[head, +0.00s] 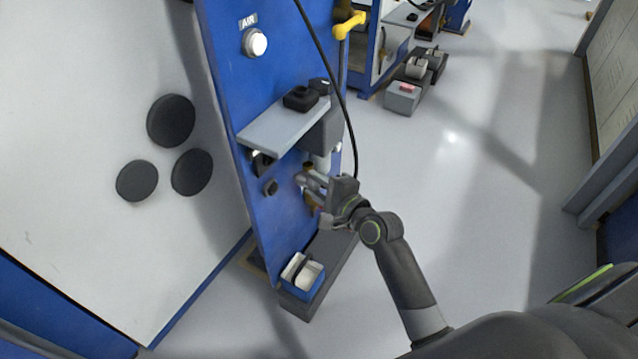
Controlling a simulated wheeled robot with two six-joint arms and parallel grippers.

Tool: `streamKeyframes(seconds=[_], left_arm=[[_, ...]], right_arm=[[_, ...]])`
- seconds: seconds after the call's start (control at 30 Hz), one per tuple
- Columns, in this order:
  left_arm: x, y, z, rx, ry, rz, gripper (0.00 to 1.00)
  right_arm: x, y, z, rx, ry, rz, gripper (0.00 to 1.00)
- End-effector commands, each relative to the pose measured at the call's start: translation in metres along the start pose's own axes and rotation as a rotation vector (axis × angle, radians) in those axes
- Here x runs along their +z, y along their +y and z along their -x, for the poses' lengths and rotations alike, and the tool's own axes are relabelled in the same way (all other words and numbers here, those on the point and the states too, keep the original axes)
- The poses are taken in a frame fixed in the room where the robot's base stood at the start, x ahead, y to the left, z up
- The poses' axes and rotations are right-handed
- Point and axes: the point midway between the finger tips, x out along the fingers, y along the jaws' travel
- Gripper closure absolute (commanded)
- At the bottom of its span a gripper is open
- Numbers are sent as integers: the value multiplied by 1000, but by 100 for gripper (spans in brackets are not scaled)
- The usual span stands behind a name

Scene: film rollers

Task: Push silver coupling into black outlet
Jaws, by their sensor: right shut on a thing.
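My right gripper (318,185) is at the right part of the blue panel, below the grey shelf, with its jaws pointing left toward the panel. It is shut on what appears to be the silver coupling (302,180), a small bright piece at its jaw tips, mostly hidden by the fingers. A black outlet (270,187) sits on the blue panel to the left of the coupling, with a gap between them in the picture. Another dark round fitting (262,163) is just above it, partly under the shelf. My left gripper is out of view.
The grey shelf (275,130) juts from the blue panel (225,60) above the gripper, carrying a black object (300,98). A black hose (345,110) hangs right of it. A blue bin (303,277) stands below.

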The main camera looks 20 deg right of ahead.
Motion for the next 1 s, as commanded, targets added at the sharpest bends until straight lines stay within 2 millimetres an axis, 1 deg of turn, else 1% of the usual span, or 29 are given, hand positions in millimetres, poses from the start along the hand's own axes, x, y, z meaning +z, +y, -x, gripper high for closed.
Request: streamKeyframes(seconds=[0.1, 0.27, 0.37, 0.77, 0.83, 1.0], left_arm=[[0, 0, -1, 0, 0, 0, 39], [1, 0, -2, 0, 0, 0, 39], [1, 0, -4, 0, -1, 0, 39], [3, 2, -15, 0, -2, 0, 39], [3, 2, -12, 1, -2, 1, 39], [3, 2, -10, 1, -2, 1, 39]], right_arm=[[-5, -3, 0, -44, 12, -18, 99], [-5, -5, -5, -61, 15, -23, 99], [-2, -5, -12, -60, 15, -24, 99], [13, -7, -49, -59, 15, -23, 99], [16, -10, -54, -59, 16, -23, 99], [20, -10, -65, -58, 15, -22, 99]])
